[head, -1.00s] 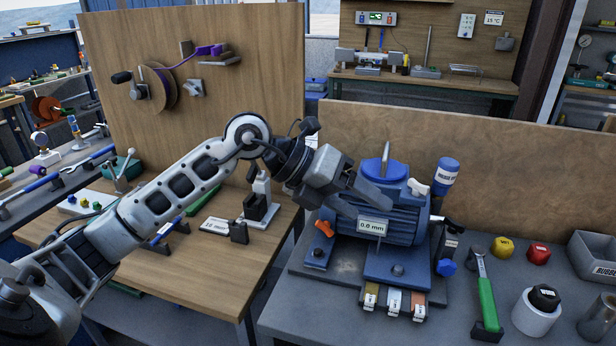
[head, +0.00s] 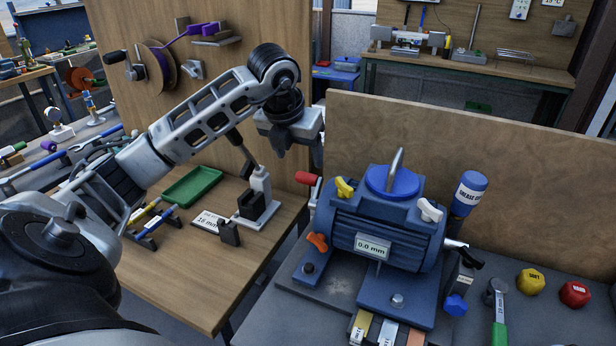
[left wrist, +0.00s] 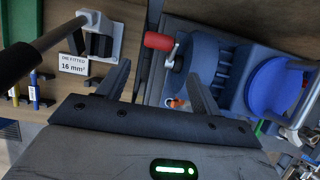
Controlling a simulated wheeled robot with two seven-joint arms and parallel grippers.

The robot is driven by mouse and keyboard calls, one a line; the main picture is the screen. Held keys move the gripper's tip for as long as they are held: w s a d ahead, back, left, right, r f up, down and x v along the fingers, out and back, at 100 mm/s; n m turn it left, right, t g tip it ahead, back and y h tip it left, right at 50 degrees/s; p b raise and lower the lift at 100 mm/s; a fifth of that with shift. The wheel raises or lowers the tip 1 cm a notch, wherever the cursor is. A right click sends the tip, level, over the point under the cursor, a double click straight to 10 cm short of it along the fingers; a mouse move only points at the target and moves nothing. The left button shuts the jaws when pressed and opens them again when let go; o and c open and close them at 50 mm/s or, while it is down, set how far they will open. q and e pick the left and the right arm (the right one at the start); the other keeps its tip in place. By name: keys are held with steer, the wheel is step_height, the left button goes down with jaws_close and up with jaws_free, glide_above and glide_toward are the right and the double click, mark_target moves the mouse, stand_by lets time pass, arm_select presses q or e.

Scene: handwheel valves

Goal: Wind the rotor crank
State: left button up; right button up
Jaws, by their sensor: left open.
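A blue motor (head: 385,225) stands on the grey bench, with a round blue cap and lifting ring on top. A crank with a red handle (head: 306,178) sticks out of its left end; the handle also shows in the left wrist view (left wrist: 158,41). The motor's front label (head: 373,246) appears to read 0.0 mm. My left gripper (head: 298,150) is open and empty, above the red handle in the head view. In the left wrist view its spread fingers (left wrist: 158,76) point toward the crank end, apart from the handle. My right gripper is not in view.
A brown board (head: 500,170) stands behind the motor. A blue bottle (head: 469,192) is at its right. On the wooden table at left are a green tray (head: 192,187) and a black-and-white press (head: 258,200). Yellow (head: 530,281) and red (head: 575,293) knobs lie at right.

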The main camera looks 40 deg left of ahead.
mark_target(307, 181)
arm_select(q)
steer(key=p+x, duration=0.1)
steer(key=x, duration=0.9)
steer(key=shift+d, duration=0.1)
steer(key=shift+c, duration=0.3)
steer(key=c, duration=0.7)
